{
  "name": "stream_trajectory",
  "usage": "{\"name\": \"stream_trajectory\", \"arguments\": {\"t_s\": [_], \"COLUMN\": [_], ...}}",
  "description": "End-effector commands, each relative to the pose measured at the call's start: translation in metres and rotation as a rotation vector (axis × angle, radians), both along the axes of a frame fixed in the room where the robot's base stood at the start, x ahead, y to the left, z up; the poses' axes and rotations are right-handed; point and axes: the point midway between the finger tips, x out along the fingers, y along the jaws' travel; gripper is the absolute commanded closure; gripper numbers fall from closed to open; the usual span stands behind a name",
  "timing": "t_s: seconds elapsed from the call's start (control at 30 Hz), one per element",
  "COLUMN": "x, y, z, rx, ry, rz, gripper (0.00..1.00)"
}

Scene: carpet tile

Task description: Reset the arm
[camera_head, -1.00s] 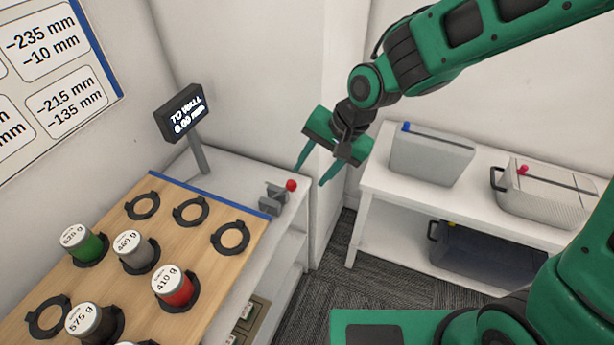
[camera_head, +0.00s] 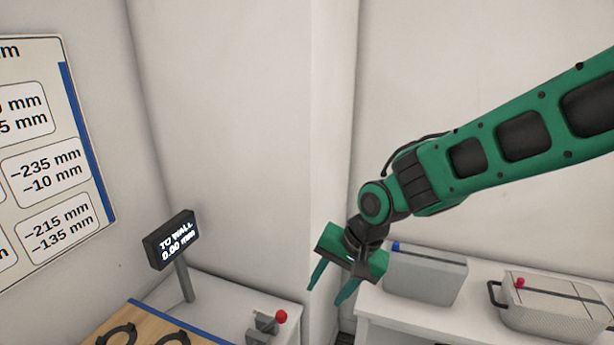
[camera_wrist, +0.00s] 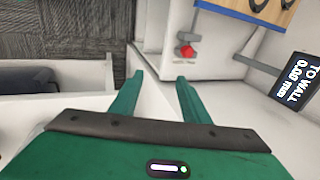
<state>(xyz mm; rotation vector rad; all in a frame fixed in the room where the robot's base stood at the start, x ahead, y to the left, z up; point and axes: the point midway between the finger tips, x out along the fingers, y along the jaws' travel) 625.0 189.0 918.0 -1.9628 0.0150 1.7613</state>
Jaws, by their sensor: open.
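My gripper (camera_head: 330,287) is open and empty, its two green fingers apart and pointing down. In the head view it hangs in the air in front of the white wall corner, between the white bench (camera_head: 228,300) on the left and the white shelf on the right. In the wrist view, my gripper (camera_wrist: 158,95) shows nothing between its fingers. My green arm (camera_head: 500,145) reaches in from the upper right.
A display (camera_head: 172,240) reading "TO WALL 0.00 mm" stands on a post. A red-knobbed lever (camera_head: 270,321) sits on the bench by a wooden board (camera_head: 140,312) with black rings. Grey cases (camera_head: 428,275) (camera_head: 550,308) stand on the right shelf (camera_head: 400,313).

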Motion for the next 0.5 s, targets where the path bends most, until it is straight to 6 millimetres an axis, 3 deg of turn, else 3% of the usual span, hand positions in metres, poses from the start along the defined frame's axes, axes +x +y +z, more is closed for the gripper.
{"name": "stream_trajectory", "arguments": {"t_s": [0.13,0.27,0.37,0.5], "x": [0.003,-0.014,-0.041,-0.096], "y": [-0.088,-0.171,-0.231,-0.301], "z": [0.014,0.027,0.037,0.048], "rx": [-0.111,-0.210,-0.270,-0.319], "ry": [-0.026,-0.014,0.016,0.081], "rz": [-0.040,-0.071,-0.101,-0.142], "gripper": [0.58,0.58,0.58,0.58]}}
